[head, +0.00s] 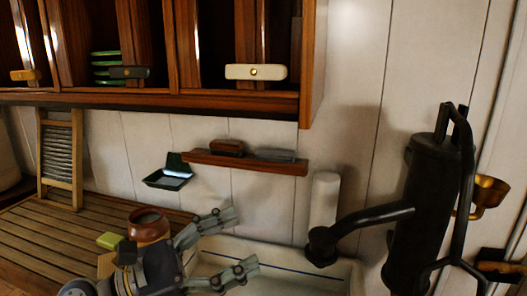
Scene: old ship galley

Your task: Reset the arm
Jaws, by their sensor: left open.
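My left gripper (236,243) comes in from the bottom left. Its two grey fingers are spread apart and point right, with nothing visible between them. It is over the near left part of the white sink (285,262), just right of a brown pot (149,226). My right gripper is not in view.
A slatted wooden counter (70,235) lies at left with a washboard (60,160) standing on it. A black pump (425,205) with a spout stands at right. A wall shelf (245,163) holds brushes. A wooden cabinet (150,98) hangs above. A yellow-green block (110,240) is beside the pot.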

